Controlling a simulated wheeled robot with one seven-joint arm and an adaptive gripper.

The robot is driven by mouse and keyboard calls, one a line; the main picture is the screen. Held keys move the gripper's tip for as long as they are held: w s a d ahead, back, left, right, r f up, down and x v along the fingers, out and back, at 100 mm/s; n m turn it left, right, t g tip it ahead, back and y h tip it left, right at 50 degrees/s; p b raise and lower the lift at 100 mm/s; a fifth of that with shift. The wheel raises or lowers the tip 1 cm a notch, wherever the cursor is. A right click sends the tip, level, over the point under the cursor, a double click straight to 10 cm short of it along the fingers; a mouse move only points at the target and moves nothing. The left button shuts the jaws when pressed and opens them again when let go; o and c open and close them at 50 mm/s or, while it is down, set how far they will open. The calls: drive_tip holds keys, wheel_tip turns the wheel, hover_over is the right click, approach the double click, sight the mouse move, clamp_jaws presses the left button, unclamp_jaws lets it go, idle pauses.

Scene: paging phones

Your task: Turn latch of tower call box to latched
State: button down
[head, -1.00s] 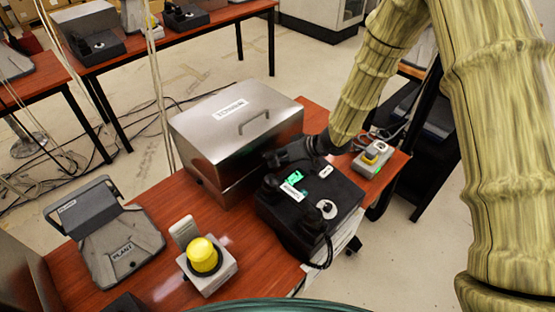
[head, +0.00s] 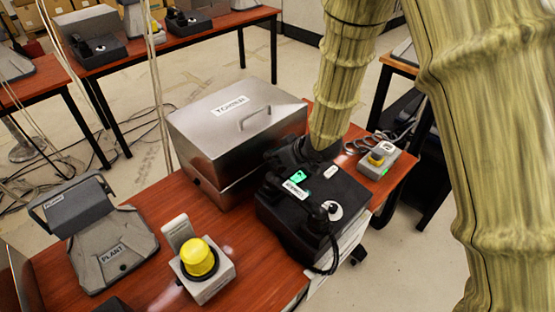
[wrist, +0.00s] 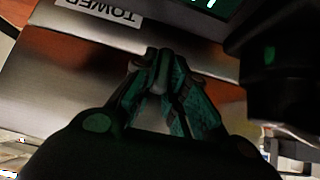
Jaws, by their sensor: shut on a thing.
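The tower call box (head: 305,215) is black, with a green screen and white labels on top, and stands on the red-brown table in the head view. In the wrist view its TOWER label (wrist: 103,12) shows upside down on a metallic-looking face. My gripper (wrist: 160,72) is close to that face, its green-padded fingers closed together around a small dark piece, apparently the latch (wrist: 162,62). The latch is mostly hidden by the fingers, so its angle cannot be told. In the head view my dark gripper (head: 300,152) is at the box's far side, partly hidden.
A silver case (head: 235,125) stands close on the left of the call box. A yellow-button box (head: 205,270), a grey PLANT phone (head: 110,240) and a small grey box with a yellow button (head: 380,160) share the table. My arm crosses the right side.

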drive_tip(key=c, duration=1.7)
unclamp_jaws()
drive_tip(key=v, duration=1.2)
drive_tip(key=shift+d+f, duration=0.1)
drive_tip(key=shift+d, duration=0.05)
